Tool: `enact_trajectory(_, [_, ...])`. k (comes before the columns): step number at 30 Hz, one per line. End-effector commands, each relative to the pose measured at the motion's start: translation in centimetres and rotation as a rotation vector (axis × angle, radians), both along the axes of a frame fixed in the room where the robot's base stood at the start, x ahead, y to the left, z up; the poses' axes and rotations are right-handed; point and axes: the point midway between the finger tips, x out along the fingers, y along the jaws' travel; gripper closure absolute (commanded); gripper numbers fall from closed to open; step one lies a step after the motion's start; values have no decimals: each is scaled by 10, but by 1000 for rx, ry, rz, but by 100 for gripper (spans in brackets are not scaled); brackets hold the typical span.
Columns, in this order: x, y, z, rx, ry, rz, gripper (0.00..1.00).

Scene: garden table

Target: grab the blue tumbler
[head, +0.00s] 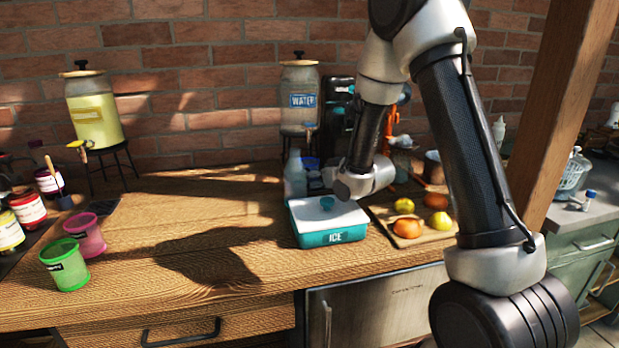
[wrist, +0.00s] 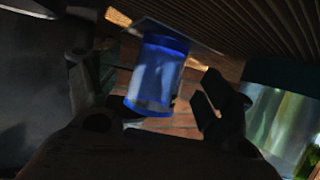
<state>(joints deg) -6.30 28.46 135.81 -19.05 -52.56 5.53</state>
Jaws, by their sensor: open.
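The blue tumbler (wrist: 157,75) is translucent and shows in the middle of the wrist view, tilted in the picture. My gripper (wrist: 150,90) is open, with one dark finger on each side of the tumbler in that view. There is a visible gap at the right finger; whether the left finger touches cannot be told. In the head view my arm's wrist is behind the ice box, and it hides my gripper. A small patch of blue shows beside the clear bottle there, too small to be sure of.
A teal ice box (head: 322,239) with a white lid stands in front of my wrist. A clear bottle (head: 295,178) is just left. A board (head: 385,222) with fruit lies right. Green (head: 66,266) and pink (head: 87,236) cups stand left. The table's middle left is clear.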

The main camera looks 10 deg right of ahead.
Motion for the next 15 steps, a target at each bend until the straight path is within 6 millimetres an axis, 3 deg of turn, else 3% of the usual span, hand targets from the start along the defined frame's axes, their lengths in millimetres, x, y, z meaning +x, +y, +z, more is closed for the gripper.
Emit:
enact_trajectory(6, [30,13,-8,-1,1,1,19])
enact_trajectory(15, [37,15,-10,0,1,0,19])
